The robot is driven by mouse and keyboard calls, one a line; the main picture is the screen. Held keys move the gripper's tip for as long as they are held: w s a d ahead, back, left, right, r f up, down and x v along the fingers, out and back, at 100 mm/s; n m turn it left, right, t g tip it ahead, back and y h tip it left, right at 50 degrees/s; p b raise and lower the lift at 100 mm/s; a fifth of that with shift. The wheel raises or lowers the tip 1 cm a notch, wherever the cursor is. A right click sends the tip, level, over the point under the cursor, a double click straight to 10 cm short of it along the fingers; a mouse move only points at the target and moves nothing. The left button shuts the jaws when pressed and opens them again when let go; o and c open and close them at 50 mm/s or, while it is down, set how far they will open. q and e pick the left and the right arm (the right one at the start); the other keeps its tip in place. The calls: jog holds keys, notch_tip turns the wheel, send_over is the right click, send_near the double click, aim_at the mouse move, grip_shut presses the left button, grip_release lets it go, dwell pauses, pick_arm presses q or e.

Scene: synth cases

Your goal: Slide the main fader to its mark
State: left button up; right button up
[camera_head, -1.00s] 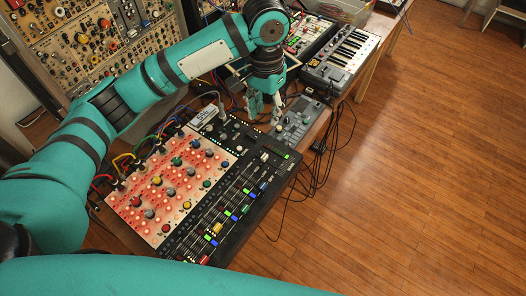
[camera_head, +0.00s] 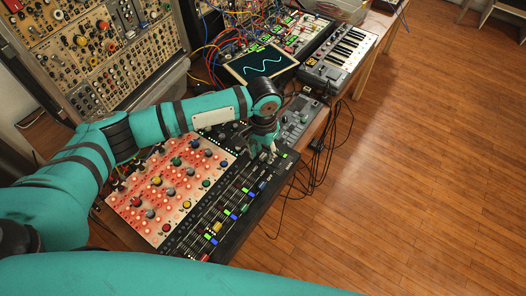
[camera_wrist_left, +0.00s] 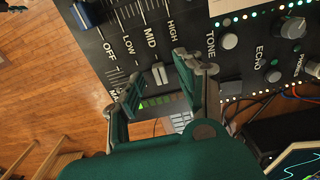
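The black mixer (camera_head: 272,185) has a red-lit knob panel on its left and rows of coloured faders on its right. A pale fader cap (camera_wrist_left: 160,73) sits in the wrist view near the MID label, by a label starting "MA" that a finger partly hides. My left gripper (camera_head: 263,155) is over the mixer's upper right part. In the wrist view the left gripper (camera_wrist_left: 160,68) is open, one finger on each side of the pale cap, with gaps showing. I cannot make out the target mark. My right gripper is not in view.
Several knobs, such as the ECHO knob (camera_wrist_left: 292,27), are on the far side. A grey device (camera_head: 298,118), a wave screen (camera_head: 262,64) and a keyboard (camera_head: 338,55) stand behind. Cables hang at the table's right edge.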

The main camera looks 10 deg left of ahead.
pick_arm(q)
jog(key=shift+f, duration=0.4)
jog(key=shift+c, duration=0.4)
grip_shut()
jog(key=shift+r, duration=0.1)
